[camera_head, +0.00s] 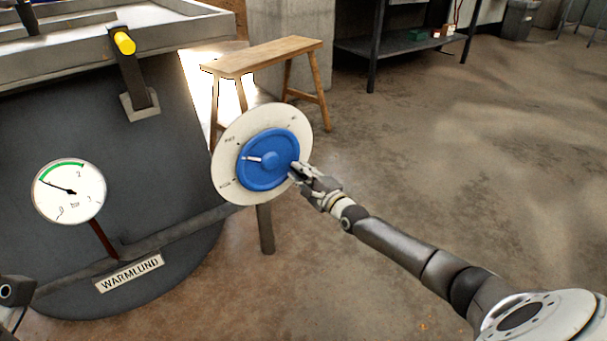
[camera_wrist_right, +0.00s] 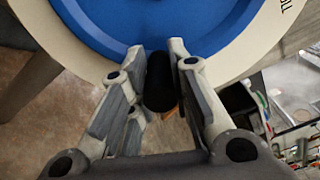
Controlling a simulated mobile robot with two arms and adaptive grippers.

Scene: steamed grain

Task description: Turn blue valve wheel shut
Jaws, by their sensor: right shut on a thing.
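The blue valve wheel (camera_head: 262,160) sits in front of a round cream dial plate (camera_head: 230,135) with dark markings, in the middle of the head view. A white pointer mark on the wheel points left. The exact contact between fingers and rim is partly hidden. My left gripper cannot be made out in the head view.
A dark tank stands at left with a pressure gauge (camera_head: 69,191), a WARMLUND plate (camera_head: 130,273) and a yellow-tipped lever (camera_head: 124,43). A wooden bench (camera_head: 262,57) stands behind the dial. A metal shelf (camera_head: 400,46) is farther back. The floor at right is clear.

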